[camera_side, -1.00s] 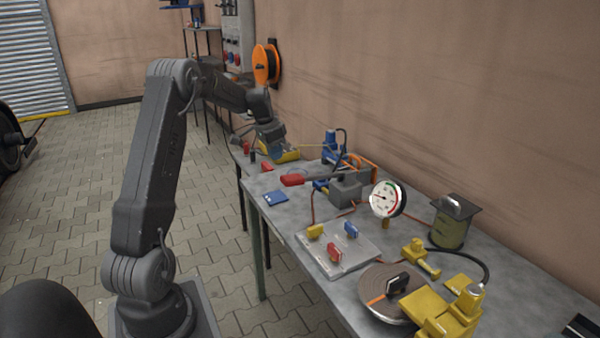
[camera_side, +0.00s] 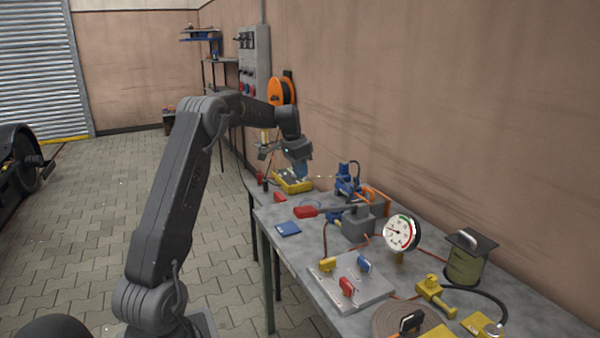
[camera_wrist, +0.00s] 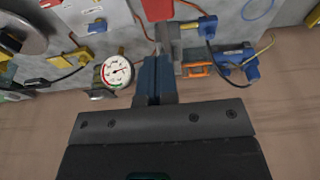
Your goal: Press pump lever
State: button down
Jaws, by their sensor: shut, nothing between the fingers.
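The pump lever has a red handle (camera_side: 305,212) on a grey bar, which runs to a grey pump block (camera_side: 358,225) on the bench. In the side view the lever lies out to the left of the block, nearly level. The red handle also shows in the wrist view (camera_wrist: 157,10), at the top edge. My gripper (camera_side: 302,171) is above the bench, behind the lever and apart from it in the side view. In the wrist view its blue fingers (camera_wrist: 153,68) are together and empty, and they overlap the pump area, hiding part of it.
A dial gauge (camera_side: 401,233) stands right of the pump block. A plate with coloured valve handles (camera_side: 350,284) lies in front. A blue fitting (camera_side: 347,178) and a yellow case (camera_side: 293,183) are behind. The wall runs along the bench's right side.

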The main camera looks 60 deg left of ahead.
aim_at(304, 208)
jog(key=x, duration=0.6)
jog(key=s+x, duration=0.1)
jog(key=x, duration=0.2)
jog(key=shift+w+f, duration=0.1)
jog(key=shift+f, duration=0.85)
jog(key=shift+s+f, duration=0.25)
jog(key=shift+f, duration=0.15)
jog(key=f, duration=0.6)
jog(key=s+f, duration=0.1)
jog(key=f, duration=0.2)
jog(key=shift+f, duration=0.15)
jog(key=shift+x, duration=0.95)
jog(key=shift+s, duration=0.1)
